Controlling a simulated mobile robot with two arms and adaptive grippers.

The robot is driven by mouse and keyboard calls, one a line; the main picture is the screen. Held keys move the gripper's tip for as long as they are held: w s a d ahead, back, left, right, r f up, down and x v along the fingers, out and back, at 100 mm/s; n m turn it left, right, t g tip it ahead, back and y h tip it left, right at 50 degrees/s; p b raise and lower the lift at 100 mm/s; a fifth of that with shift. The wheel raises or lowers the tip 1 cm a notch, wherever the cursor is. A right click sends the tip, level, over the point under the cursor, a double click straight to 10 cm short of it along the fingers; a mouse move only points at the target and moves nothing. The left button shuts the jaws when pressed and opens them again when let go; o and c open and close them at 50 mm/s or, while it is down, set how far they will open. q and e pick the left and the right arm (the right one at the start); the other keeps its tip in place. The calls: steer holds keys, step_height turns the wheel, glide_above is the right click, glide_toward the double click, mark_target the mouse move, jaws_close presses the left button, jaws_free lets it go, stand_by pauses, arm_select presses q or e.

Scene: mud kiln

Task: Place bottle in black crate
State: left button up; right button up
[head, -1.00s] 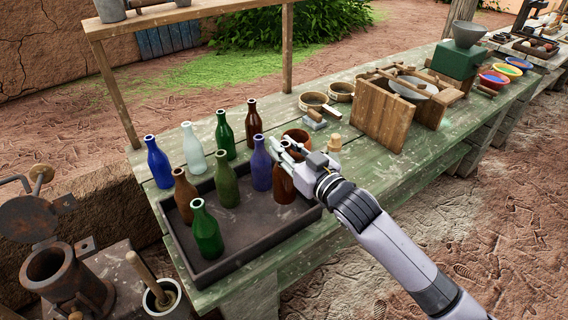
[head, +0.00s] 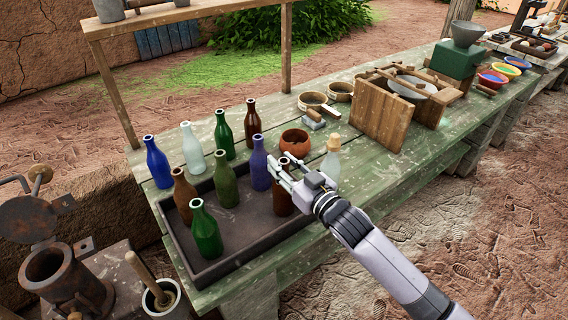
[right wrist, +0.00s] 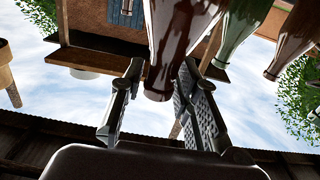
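The black crate (head: 235,258) sits on the green table. Several bottles stand upright in it, including a brown one (head: 181,192), an olive one (head: 226,180), a green one (head: 206,232) and a purple one (head: 260,165). My right gripper (head: 281,168) is at the top of another brown bottle (head: 282,202), at the crate's right end. In the right wrist view that bottle (right wrist: 170,45) has its mouth between my spread fingers (right wrist: 160,95), with gaps beside it. My left gripper is not in view.
Blue (head: 157,163), pale (head: 193,150), green (head: 224,135) and dark brown (head: 253,123) bottles stand behind the crate. A reddish pot (head: 295,143) and a clear corked bottle (head: 331,162) stand to the right. A wooden box (head: 382,112) is farther right.

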steer(key=shift+o, duration=1)
steer(key=shift+r, duration=0.3)
steer(key=b+v, duration=0.1)
steer(key=v, duration=1.1)
steer(key=shift+f, duration=0.1)
